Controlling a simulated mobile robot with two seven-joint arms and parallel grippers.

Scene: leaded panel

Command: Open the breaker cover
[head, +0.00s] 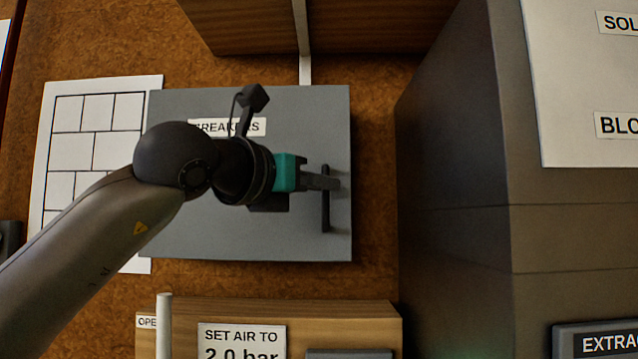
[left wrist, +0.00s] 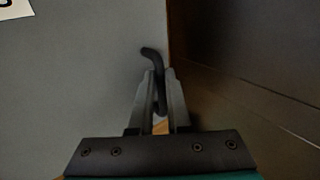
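The grey breaker cover (head: 310,115) is a flat rectangular panel in the middle of the head view, with a "BREAKERS" label (head: 255,127) partly hidden by my left arm. Its dark upright bar handle (head: 326,213) is near the right edge. The cover (left wrist: 75,80) and the bent top of the handle (left wrist: 151,53) also show in the left wrist view. My left gripper (head: 328,183) is at the handle, its two fingers (left wrist: 161,82) on either side of the bar and apparently closed on it. I cannot tell whether the cover is ajar. My right gripper is out of view.
A large dark cabinet (head: 450,170) stands close to the right of the cover. A wooden box (head: 350,313) with a "SET AIR TO 2.0 bar" sign (head: 242,342) is below. A white sheet with a grid (head: 70,150) is to the left. Wooden casework (head: 370,25) is above.

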